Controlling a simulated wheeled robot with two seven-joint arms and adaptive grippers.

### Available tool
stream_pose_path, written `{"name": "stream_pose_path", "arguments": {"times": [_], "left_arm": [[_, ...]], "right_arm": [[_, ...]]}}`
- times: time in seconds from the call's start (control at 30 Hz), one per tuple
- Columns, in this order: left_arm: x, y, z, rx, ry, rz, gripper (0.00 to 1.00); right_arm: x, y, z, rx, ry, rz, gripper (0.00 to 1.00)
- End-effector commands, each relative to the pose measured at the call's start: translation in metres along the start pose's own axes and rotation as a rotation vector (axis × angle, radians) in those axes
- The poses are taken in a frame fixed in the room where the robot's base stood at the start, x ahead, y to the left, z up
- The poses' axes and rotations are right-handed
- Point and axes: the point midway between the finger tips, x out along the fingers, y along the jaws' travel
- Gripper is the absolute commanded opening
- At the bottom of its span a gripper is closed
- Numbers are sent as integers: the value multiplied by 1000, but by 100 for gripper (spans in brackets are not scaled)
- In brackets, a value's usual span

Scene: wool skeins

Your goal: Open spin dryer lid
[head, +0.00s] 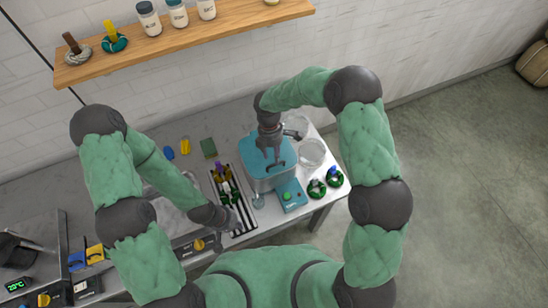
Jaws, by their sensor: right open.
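The spin dryer (254,176) is a grey-blue tub with a teal lid (251,145) on top, at the middle of the counter. The lid looks shut and flat. A teal control panel (291,195) with a green button is at its front right. My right gripper (270,169) points down over the lid near its front edge, fingers spread, with nothing between them. I cannot tell whether its tips touch the lid. My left gripper (230,224) is low beside the slotted rack, left of the dryer; its fingers are too small and dark to read.
A dark slotted rack (239,214) with purple and green items stands left of the dryer. Clear glass bowls (313,152) and green skeins (317,188) are on its right. A wooden shelf (190,40) with jars and skeins hangs on the wall behind. A sink (165,208) lies left.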

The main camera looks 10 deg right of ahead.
Motion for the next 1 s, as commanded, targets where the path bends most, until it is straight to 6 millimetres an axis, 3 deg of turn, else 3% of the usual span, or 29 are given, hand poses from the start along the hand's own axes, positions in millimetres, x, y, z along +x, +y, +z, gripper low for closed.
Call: {"name": "stream_pose_path", "arguments": {"times": [0.23,0.6,0.63,0.77,0.8,1.0], "left_arm": [[-3,1,0,0,0,0,0],[-4,1,0,0,1,0,0],[-4,1,0,0,0,0,0],[-4,1,0,0,0,0,0],[-4,1,0,0,0,0,0],[-4,1,0,0,1,0,0]], "right_arm": [[28,0,0,1,1,-1,44],[34,0,0,1,1,1,44],[34,0,0,1,1,1,41],[34,0,0,1,1,1,4],[34,0,0,1,1,1,0],[33,0,0,1,1,-1,0]]}}
